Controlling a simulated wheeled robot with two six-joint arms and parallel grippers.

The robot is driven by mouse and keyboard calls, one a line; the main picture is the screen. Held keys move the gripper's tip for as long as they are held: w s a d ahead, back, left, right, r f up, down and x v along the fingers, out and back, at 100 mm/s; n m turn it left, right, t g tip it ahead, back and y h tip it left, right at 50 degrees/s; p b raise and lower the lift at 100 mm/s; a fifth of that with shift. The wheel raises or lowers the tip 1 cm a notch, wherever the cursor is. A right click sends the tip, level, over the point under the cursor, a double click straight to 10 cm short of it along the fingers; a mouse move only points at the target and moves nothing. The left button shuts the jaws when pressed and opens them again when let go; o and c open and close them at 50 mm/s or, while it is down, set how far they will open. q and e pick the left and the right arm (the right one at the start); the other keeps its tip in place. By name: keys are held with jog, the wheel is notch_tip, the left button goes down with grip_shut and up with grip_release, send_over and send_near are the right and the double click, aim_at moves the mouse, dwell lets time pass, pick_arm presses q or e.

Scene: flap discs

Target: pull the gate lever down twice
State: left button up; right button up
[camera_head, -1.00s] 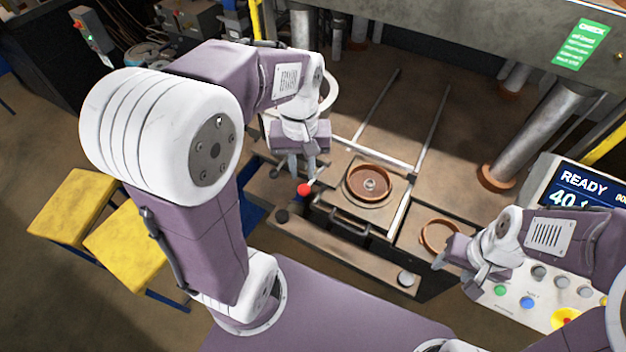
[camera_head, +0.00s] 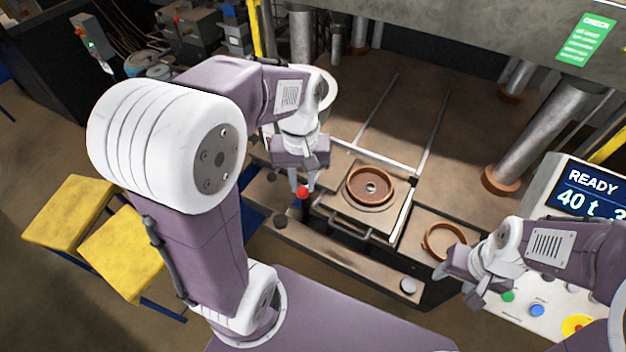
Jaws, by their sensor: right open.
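The gate lever's red ball knob (camera_head: 303,192) shows at the front left of the press, beside the gate with the bar handle (camera_head: 342,227). The lever's shaft is mostly hidden. My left gripper (camera_head: 303,188) points down at the knob. Its two fingers stand either side of the knob, with red showing between the tips. I cannot tell whether they press on it. My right gripper (camera_head: 457,284) is open and empty, at the right near the control panel.
A brown ring-shaped disc (camera_head: 370,187) sits in the press's front plate. A second ring (camera_head: 441,240) lies to its right. The control panel (camera_head: 536,304) and a screen reading READY (camera_head: 592,188) are at the right. Yellow stools (camera_head: 70,217) stand at the left.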

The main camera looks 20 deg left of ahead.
pick_arm(q)
jog(key=shift+f+b, duration=1.9)
jog(key=shift+f, duration=0.8)
notch_tip(320, 180, down, 5)
jog(key=b, duration=0.3)
jog(key=shift+b, duration=0.3)
jog(key=shift+r, duration=0.1)
notch_tip(320, 180, up, 13)
jog(key=p, duration=1.2)
jog(key=shift+p, duration=0.3)
jog(key=shift+f, duration=0.2)
jog(key=shift+w, duration=0.1)
jog(key=shift+f, duration=0.1)
